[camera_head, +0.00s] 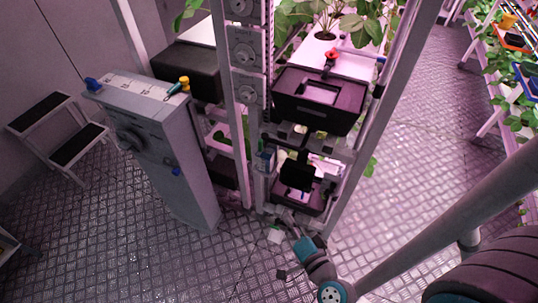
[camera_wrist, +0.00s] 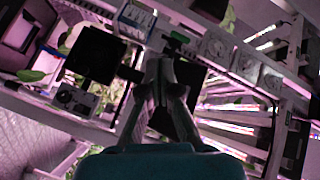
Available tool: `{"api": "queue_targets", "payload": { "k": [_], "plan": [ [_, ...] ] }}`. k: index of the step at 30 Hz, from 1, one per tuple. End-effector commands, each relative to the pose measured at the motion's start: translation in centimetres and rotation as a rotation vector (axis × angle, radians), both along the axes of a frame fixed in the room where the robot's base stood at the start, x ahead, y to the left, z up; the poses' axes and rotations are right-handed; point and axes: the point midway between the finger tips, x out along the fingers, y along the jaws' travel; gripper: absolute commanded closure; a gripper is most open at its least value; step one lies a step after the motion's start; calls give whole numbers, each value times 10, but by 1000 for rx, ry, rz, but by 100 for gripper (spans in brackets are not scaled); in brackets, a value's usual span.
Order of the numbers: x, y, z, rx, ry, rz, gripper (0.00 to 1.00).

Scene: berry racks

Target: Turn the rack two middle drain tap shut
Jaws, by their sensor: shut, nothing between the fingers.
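A tap with a red handle (camera_head: 331,55) sits at the near end of a white planting channel (camera_head: 345,62), above a black tank (camera_head: 318,100) on the rack. I cannot tell whether it is the middle drain tap of rack two. My gripper (camera_head: 283,214) is low at the foot of the rack, well below that tap. In the wrist view my gripper (camera_wrist: 166,58) has its fingers together and empty. A small green part (camera_wrist: 178,37) shows just beyond the fingertips. I cannot tell if it is a tap handle or if the fingers touch it.
A grey cabinet (camera_head: 160,150) with a knob stands left of the rack, with a step stool (camera_head: 65,130) further left. A dark panel (camera_head: 297,172) hangs at the lower rack; a dark panel (camera_wrist: 95,55) also shows near the fingers. The floor (camera_head: 415,150) to the right is clear.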

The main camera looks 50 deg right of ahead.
Motion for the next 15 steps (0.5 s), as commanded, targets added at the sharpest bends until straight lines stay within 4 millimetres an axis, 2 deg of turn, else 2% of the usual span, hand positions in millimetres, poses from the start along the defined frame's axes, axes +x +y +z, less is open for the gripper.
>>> {"api": "queue_targets", "payload": {
  "k": [1, 6, 10, 15],
  "plan": [
    [16, -16, 2, 62, -51, -29, 100],
    [52, -58, 11, 247, -196, -84, 100],
    [67, -80, 18, 330, -271, -101, 100],
    [74, -90, 22, 369, -306, -107, 100]
  ]
}}
